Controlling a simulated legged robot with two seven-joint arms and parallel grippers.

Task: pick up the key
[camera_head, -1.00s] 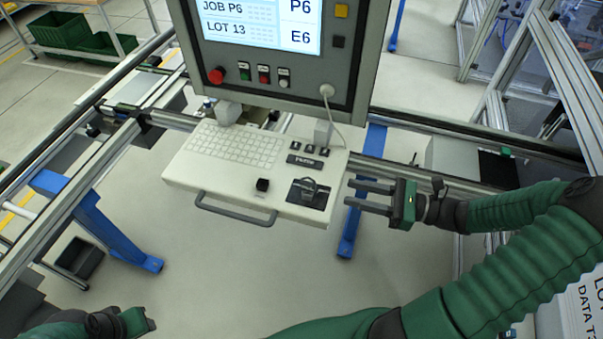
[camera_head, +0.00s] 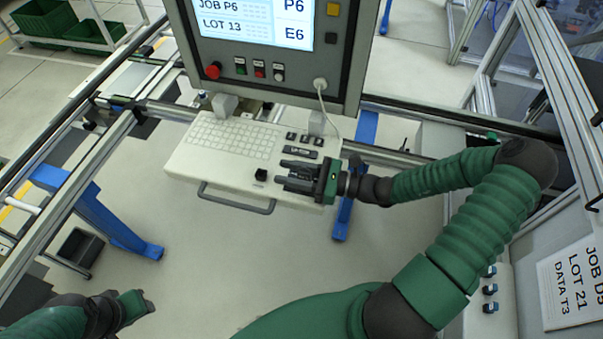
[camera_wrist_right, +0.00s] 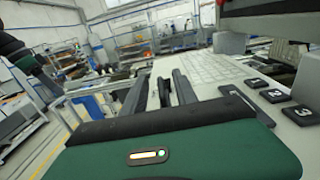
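The key is a dark piece on a black pad at the right front of the white keyboard console (camera_head: 190,160). In the head view my right gripper (camera_head: 282,173) now covers it. The fingers reach left over the pad, one above the other in the picture, with a gap between them. In the right wrist view a dark upright piece, which looks like the key (camera_wrist_right: 164,92), stands between the two parted fingers. I cannot see either finger touching it. My left gripper (camera_head: 135,303) is low at the left, far from the console; its fingers are unclear.
A black knob (camera_head: 261,174) sits just left of my right fingertips. Labelled black keys (camera_head: 300,152) lie behind them. A grey handle (camera_head: 236,203) runs along the console's front. The screen panel (camera_head: 270,60) rises behind. Open floor lies in front.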

